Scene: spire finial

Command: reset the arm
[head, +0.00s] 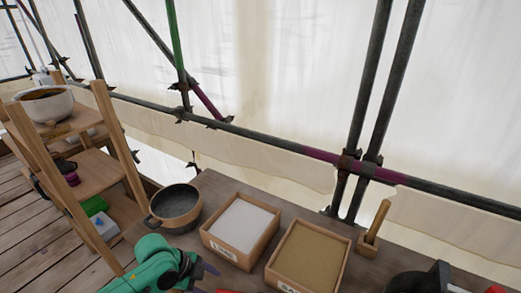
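My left arm, green with dark joints, comes in at the bottom edge, left of the middle. Its gripper (205,277) is at the front edge of the bench, just in front of the box of white material (240,231). Two dark fingertips show with a gap between them, and nothing is seen held. The lower part of the gripper is close to the picture's edge. My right gripper cannot be made out in the view.
A dark pot (175,206) and a box of tan material (312,256) stand on the bench. A small wooden holder with an upright handle (376,222) stands behind. A black object (420,283) is at the lower right. A wooden shelf (100,172) and scaffold poles surround the bench.

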